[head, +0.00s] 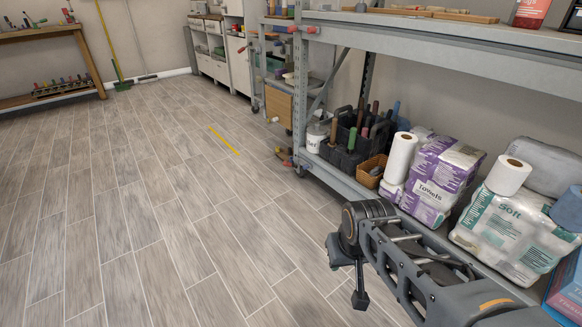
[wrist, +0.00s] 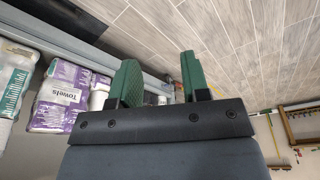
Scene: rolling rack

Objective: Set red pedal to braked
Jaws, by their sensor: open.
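Low on the floor by the near end of the rolling rack (head: 277,97), small reddish and yellowish parts (head: 284,156) show beside the casters. One of them looks like the red pedal, but it is too small to tell its setting. My gripper (head: 348,280) is in the lower middle of the head view, nearer to me than those parts and well apart from them. In the wrist view, the two green fingers of my gripper (wrist: 160,78) stand apart with nothing between them. I cannot make out the pedal in the wrist view.
A grey shelf unit (head: 440,48) runs along the right, holding towel packs (head: 437,178), paper rolls and a dark tool caddy (head: 345,145). My arm is close beside it. Wood-look floor (head: 120,190) with a yellow strip (head: 224,140) is clear to the left. A workbench (head: 45,36) stands far left.

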